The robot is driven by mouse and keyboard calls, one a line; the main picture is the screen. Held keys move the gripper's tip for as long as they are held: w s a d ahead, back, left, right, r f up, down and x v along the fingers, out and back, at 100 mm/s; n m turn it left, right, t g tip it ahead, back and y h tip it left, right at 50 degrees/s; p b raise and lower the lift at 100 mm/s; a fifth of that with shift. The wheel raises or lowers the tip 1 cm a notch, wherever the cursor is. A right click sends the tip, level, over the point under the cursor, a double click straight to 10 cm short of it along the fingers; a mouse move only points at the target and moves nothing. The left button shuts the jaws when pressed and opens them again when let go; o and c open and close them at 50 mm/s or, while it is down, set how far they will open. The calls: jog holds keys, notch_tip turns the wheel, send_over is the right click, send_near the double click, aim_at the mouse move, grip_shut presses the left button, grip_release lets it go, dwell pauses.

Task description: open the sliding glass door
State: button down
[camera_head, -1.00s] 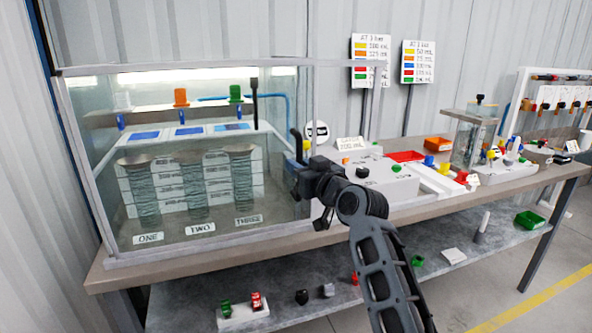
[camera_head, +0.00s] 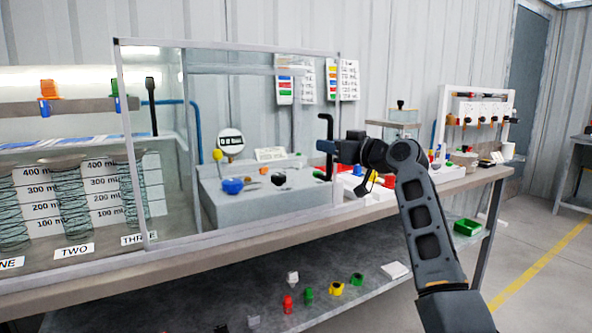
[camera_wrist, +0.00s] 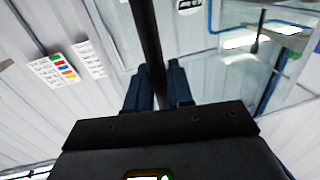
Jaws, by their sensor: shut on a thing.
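The sliding glass door (camera_head: 240,140) is a clear framed panel. It now stands partly to the right of the glass case, with its left edge in front of the cylinder area marked THREE. Its black upright handle (camera_head: 325,130) is near its right edge. My gripper (camera_head: 338,151) is shut on this handle. In the wrist view the dark bar of the handle (camera_wrist: 146,35) runs between the fingers of my gripper (camera_wrist: 158,85). The exact finger contact is partly hidden.
Ribbed cylinders (camera_head: 75,200) stand in the case at left. A grey pump unit (camera_head: 255,195) with a gauge shows behind the door. Small coloured parts (camera_head: 335,288) lie on the lower shelf (camera_head: 375,300). Coloured trays and a valve rack (camera_head: 478,125) are to the right. The floor at right is clear.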

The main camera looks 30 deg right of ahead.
jog(key=d+b, duration=0.3)
jog(key=d, duration=0.6)
jog(key=shift+d, duration=0.4)
jog(key=c, duration=1.2)
grip_release()
jog(key=shift+o, duration=0.2)
jog(key=shift+s, duration=0.15)
jog(key=s+d, duration=0.1)
jog(key=s, duration=0.6)
jog(key=shift+s+d, duration=0.2)
